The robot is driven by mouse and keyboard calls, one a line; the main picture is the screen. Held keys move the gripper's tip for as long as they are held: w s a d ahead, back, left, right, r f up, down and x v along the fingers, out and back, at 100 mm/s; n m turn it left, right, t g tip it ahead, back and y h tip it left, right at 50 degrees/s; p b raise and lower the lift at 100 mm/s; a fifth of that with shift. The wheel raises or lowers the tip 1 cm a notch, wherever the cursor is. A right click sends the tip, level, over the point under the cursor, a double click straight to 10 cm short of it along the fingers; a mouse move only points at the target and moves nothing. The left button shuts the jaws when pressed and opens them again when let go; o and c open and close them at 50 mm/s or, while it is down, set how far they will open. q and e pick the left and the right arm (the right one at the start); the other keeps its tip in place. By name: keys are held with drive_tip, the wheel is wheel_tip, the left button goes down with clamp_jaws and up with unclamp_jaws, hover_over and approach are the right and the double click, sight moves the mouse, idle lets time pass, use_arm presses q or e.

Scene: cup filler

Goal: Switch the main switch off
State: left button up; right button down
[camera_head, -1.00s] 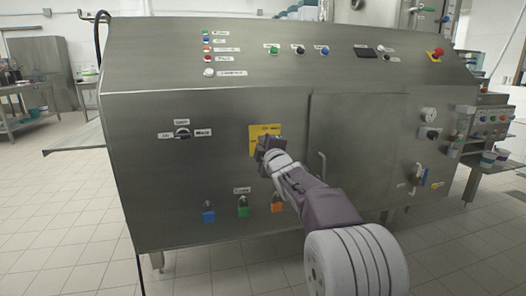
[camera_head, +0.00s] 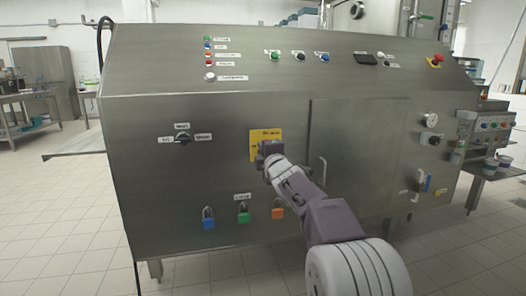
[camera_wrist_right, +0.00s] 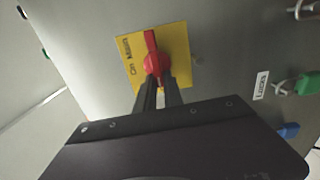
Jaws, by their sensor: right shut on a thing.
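The main switch is a red rotary knob (camera_wrist_right: 152,62) on a yellow plate (camera_head: 253,144) on the steel machine's front. In the right wrist view the plate (camera_wrist_right: 180,38) carries the words "Main" and "On". My right gripper (camera_head: 266,150) is at the plate and hides the knob in the head view. In the right wrist view its fingers (camera_wrist_right: 157,92) are closed on the near part of the red knob, whose handle sticks up beyond them. My left gripper is not in view.
A small black selector (camera_head: 183,139) is left of the plate. Blue (camera_head: 208,222), green (camera_head: 243,215) and orange (camera_head: 278,211) padlocks hang below. A cabinet door with a handle (camera_head: 322,170) is to the right. The tiled floor at left is clear.

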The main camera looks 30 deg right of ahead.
drive_tip(key=c, duration=1.5)
unclamp_jaws()
drive_tip(key=shift+o, duration=0.2)
drive_tip(key=v, duration=0.9)
drive_tip(key=shift+p, duration=0.45)
